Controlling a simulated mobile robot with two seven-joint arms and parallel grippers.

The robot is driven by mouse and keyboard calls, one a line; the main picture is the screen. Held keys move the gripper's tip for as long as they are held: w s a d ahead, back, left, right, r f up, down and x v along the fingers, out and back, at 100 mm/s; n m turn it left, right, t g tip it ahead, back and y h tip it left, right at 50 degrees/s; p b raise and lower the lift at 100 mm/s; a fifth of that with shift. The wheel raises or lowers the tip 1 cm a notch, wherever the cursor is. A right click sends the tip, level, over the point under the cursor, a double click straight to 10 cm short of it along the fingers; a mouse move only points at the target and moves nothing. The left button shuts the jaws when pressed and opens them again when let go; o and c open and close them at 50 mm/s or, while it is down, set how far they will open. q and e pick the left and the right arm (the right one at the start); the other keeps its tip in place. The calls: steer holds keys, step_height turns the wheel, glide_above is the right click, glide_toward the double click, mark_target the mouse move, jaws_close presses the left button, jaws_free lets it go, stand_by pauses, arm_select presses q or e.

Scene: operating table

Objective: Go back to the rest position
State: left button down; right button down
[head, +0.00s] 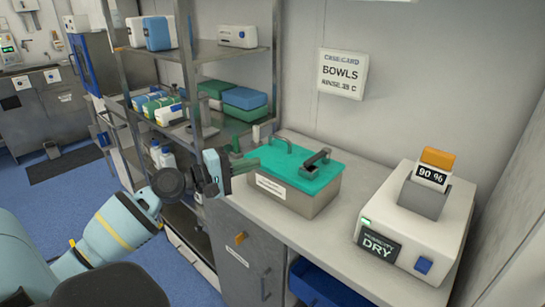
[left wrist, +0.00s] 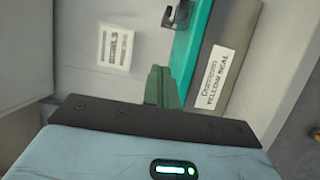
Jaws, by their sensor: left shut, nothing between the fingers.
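My left gripper (head: 246,164) reaches in from the left in the head view, at the left end of a grey metal box with a teal lid (head: 318,182). Its green fingers are together and empty. In the left wrist view the shut fingers (left wrist: 158,86) point toward the wall, beside the box's teal edge (left wrist: 190,45). I cannot tell whether they touch the box. My right gripper is not in view.
The box stands on a pale counter (head: 335,245). A white dryer unit (head: 445,215) with a DRY display stands at the right. A metal shelf rack (head: 190,85) with several boxes and bottles is close to my left arm. Blue floor (head: 70,185) lies open at the left.

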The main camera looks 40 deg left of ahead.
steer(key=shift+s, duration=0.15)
